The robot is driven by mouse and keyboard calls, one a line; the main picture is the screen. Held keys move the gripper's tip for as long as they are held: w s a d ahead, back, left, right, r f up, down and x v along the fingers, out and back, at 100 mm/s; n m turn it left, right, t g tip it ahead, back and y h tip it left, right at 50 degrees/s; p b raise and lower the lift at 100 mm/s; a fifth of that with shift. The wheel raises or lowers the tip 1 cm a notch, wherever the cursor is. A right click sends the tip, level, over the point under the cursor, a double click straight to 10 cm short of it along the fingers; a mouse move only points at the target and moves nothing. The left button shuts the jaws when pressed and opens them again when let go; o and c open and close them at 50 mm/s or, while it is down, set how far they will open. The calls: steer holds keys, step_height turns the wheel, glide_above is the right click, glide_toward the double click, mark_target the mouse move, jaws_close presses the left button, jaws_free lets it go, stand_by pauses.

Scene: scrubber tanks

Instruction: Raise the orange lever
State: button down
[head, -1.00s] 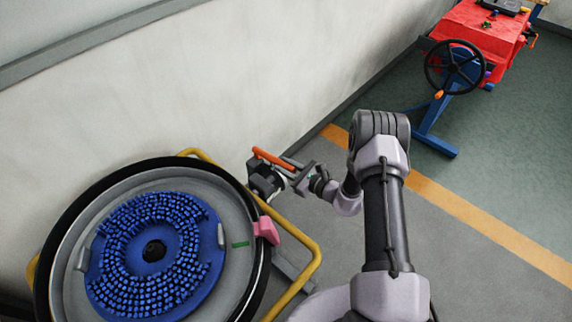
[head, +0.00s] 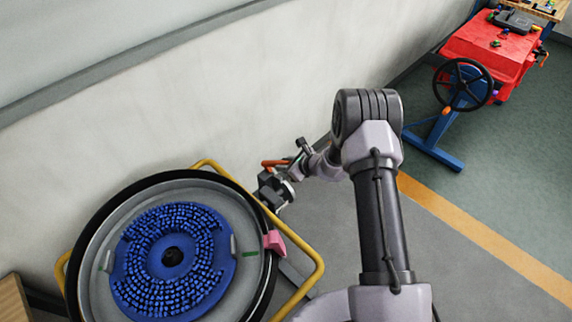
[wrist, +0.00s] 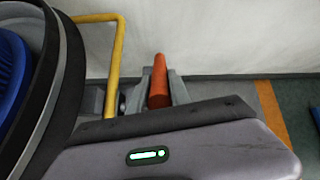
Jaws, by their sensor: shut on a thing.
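The orange lever (head: 271,163) shows as a short stretch above a dark valve body (head: 268,192) beside the round tank; my gripper hides the rest of it. In the wrist view the orange lever (wrist: 159,82) stands between the two grey fingers. My gripper (head: 297,160) is shut on the lever, and its fingers (wrist: 160,90) lie along both sides of it.
The round tank (head: 90,245) with a blue bristled disc and pink clip (head: 275,242) stands at left. A yellow tube frame (head: 316,258) runs around it. The pale wall (head: 200,110) is close behind. A red bench (head: 490,48) with a black handwheel (head: 463,85) is far right.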

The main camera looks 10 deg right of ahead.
steer(key=shift+w+r, duration=0.1)
steer(key=c, duration=1.2)
jaws_free()
steer(key=shift+a, duration=0.1)
steer(key=p+v, duration=0.2)
steer(key=v, duration=1.5)
steer(key=shift+r+p, duration=0.15)
steer(key=shift+p, duration=0.2)
